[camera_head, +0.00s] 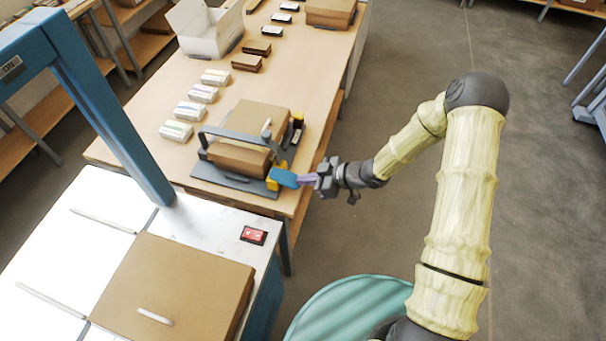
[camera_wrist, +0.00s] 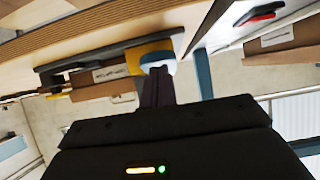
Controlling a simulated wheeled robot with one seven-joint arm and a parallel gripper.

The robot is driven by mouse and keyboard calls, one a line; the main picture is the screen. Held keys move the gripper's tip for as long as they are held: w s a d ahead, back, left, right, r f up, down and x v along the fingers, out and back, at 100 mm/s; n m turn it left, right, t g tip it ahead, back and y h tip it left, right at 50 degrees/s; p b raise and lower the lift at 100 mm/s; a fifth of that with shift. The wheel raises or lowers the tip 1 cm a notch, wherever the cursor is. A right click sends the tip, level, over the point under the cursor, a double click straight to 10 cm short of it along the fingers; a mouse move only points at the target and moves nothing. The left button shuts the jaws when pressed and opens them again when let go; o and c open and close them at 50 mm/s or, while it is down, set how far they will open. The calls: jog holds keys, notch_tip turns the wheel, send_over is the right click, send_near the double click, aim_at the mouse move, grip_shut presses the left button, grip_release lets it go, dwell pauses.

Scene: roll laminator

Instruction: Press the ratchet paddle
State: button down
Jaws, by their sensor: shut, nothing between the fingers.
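The blue ratchet paddle (camera_head: 284,178) sticks out at the front right corner of a strapping tool on the table, beside a yellow part (camera_head: 273,184). In the wrist view the paddle (camera_wrist: 160,64) is pale blue and white, in front of the yellow housing (camera_wrist: 148,52). My gripper (camera_head: 301,180) is shut and empty, its purple fingers pointing left at the paddle's outer end. In the wrist view its dark fingertips (camera_wrist: 157,72) overlap the paddle's lower edge. I cannot tell whether they touch it. The fingers hide a small part of the paddle.
The brown box (camera_head: 240,157) stands on a dark base plate (camera_head: 222,180) under a grey bar. The wooden table (camera_head: 140,130) carries several small packs and an open white box (camera_head: 208,28). A blue-framed machine with a red switch (camera_head: 254,235) stands in front. Floor right of the table is free.

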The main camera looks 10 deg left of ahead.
jog(key=a+r+v, duration=0.1)
jog(key=v, duration=1.1)
jog(key=shift+d+r, duration=0.2)
jog(key=shift+r, duration=0.15)
jog(key=shift+w, duration=0.1)
jog(key=shift+d, duration=0.1)
dwell(0.5)
dwell(1.1)
dwell(1.1)
